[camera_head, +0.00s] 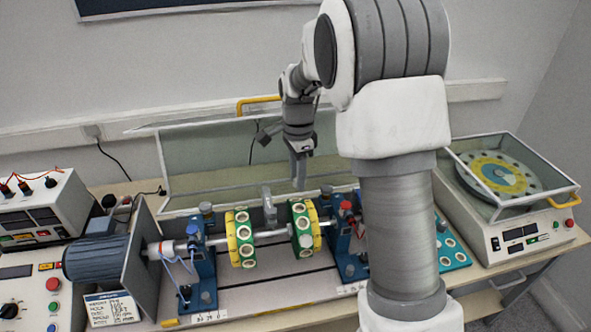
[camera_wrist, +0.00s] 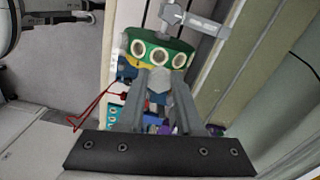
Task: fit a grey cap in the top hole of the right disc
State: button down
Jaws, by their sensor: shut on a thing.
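The right disc (camera_head: 304,240) is green with a yellow rim band and pale-ringed holes, mounted upright on a horizontal shaft. Its green rim with several holes also shows in the wrist view (camera_wrist: 179,48). My gripper (camera_head: 299,186) points down just above the top of this disc. In the wrist view my gripper (camera_wrist: 160,88) is shut on a small grey cap (camera_wrist: 158,80), partly hidden between the fingers. The cap appears close to the disc's rim; I cannot tell whether it touches the hole. The left disc (camera_head: 241,246) is similar and stands on the same shaft.
Blue bearing stands (camera_head: 202,268) hold the shaft, with a motor (camera_head: 95,257) at the left. A raised clear guard (camera_head: 215,165) stands behind. A teal holed tray (camera_head: 455,254) lies right of my arm, beside a balance machine (camera_head: 515,230). My arm hides part of the bench.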

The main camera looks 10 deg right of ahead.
jog(key=shift+f+b, duration=2.05)
jog(key=shift+f, duration=0.85)
jog(key=shift+f+b, duration=0.75)
jog(key=shift+f, duration=0.4)
jog(key=c, duration=0.5)
grip_release()
jog(key=shift+r, duration=0.15)
notch_tip(320, 180, up, 17)
jog(key=shift+r, duration=0.1)
